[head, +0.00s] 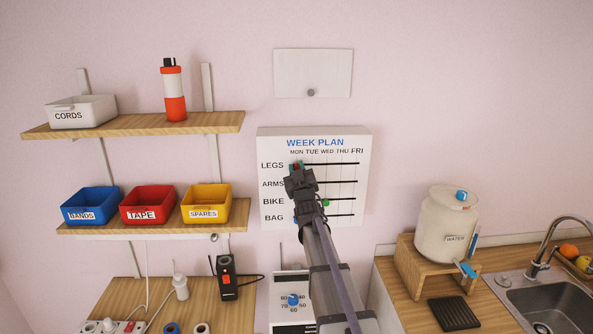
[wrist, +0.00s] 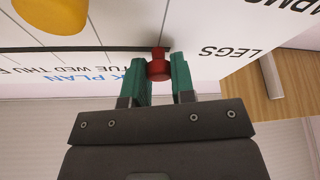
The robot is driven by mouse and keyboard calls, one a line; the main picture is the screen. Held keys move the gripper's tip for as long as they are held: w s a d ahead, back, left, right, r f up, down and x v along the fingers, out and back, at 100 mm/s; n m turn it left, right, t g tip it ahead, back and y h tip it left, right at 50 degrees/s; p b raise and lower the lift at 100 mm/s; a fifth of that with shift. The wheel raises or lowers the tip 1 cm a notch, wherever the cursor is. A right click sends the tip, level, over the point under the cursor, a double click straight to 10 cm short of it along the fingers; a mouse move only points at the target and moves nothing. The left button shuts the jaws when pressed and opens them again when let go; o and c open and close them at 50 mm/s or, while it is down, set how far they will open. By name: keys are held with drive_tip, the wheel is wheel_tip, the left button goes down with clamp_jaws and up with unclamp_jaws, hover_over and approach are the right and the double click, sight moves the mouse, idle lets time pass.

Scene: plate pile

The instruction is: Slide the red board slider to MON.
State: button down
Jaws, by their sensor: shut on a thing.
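The white WEEK PLAN board (head: 345,140) hangs on the wall with day labels along its top and rows LEGS, ARMS, BIKE and BAG. The red slider (head: 297,166) is on the LEGS rail, at its left end, below the MON label. My gripper (head: 296,166) is shut on it, with the arm reaching up from below. In the wrist view, where the lettering is upside down, the red slider (wrist: 158,69) sits between the two green fingers (wrist: 159,78). The gripper and arm hide parts of the lower rows.
A yellow knob (wrist: 50,14) shows close by in the wrist view. A green slider (head: 326,202) is on the BIKE row, and a blue one is partly hidden on BAG. Shelves with bins (head: 148,204) stand left. A water jar (head: 446,222) stands right.

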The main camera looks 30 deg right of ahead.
drive_tip(key=shift+a, duration=0.1)
drive_tip(key=c, duration=1.1)
unclamp_jaws()
drive_tip(key=shift+w+a, duration=0.1)
drive_tip(key=shift+a, duration=0.15)
drive_tip(key=shift+o, duration=0.8)
drive_tip(key=shift+d, duration=0.15)
drive_tip(key=b+v, duration=0.4)
drive_tip(key=v, duration=0.6)
drive_tip(key=shift+s+f, duration=0.15)
drive_tip(key=shift+s, duration=0.25)
